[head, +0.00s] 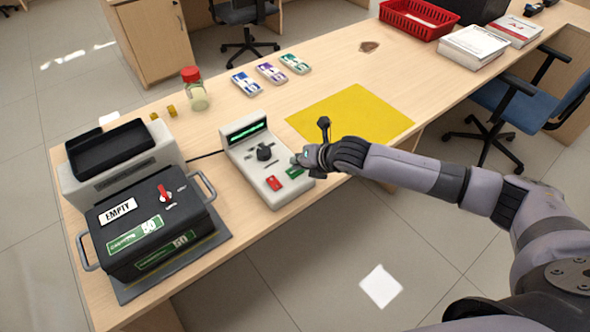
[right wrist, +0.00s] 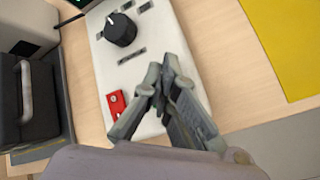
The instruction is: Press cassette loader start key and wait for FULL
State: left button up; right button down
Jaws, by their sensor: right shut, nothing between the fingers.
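The light grey control box (head: 238,155) stands on the counter with a lit green display (head: 246,131), whose text is too small to read. On it are a black knob (head: 264,153), a red key (head: 274,183) and a green key (head: 294,173). My right gripper (head: 298,160) is shut and empty, its fingertips over the box's right side, close to the green key. In the right wrist view the shut fingers (right wrist: 160,88) are beside the red key (right wrist: 116,103) and hide the green key; contact cannot be told. The dark cassette (head: 150,225) bears an "EMPTY" label (head: 118,211) and a red switch (head: 164,193).
A loader with a black tray (head: 110,150) stands behind the cassette. A red-lidded jar (head: 195,90), several banded note packs (head: 270,73) and a yellow mat (head: 355,112) lie on the counter. A red basket (head: 415,18) and paper stacks (head: 472,46) are farther right.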

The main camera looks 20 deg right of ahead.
jog(key=shift+f, duration=0.5)
dwell(0.6)
jog(key=shift+r+p, duration=0.9)
jog(key=shift+p, duration=0.1)
notch_tip(320, 180, up, 5)
jog(key=p, duration=0.5)
dwell(0.6)
